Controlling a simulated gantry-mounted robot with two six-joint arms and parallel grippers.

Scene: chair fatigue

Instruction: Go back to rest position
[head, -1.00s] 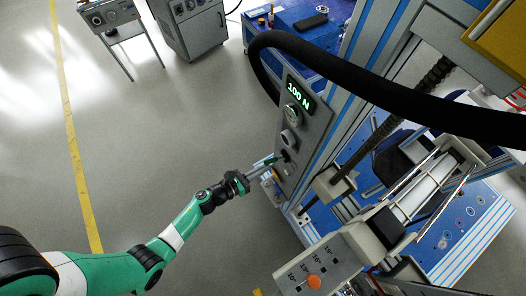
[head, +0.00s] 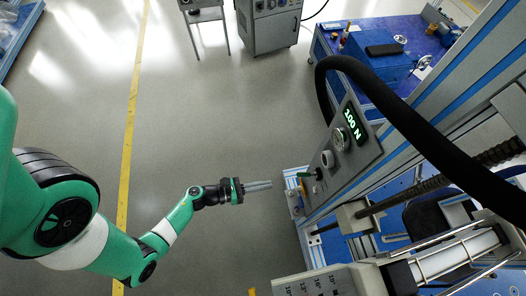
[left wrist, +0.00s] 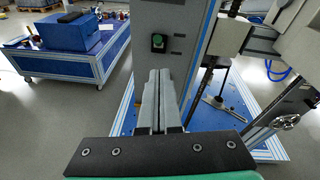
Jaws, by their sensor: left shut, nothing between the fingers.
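My left gripper (head: 258,186) is shut and empty. In the head view it points right, at a gap from the grey control panel (head: 362,160) of the test machine. The panel carries a lit display (head: 352,124) reading 100 N, a gauge, a round knob and a small switch with green on it. In the left wrist view, the shut fingers (left wrist: 158,88) point at the machine, just below a green button (left wrist: 158,41) on a grey housing. My right gripper does not show in either view.
A thick black hose (head: 425,135) arches over the machine. A blue workbench (head: 385,62) stands behind it, and a grey cabinet (head: 270,24) stands at the top. Open grey floor with a yellow line (head: 130,120) lies around my left arm.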

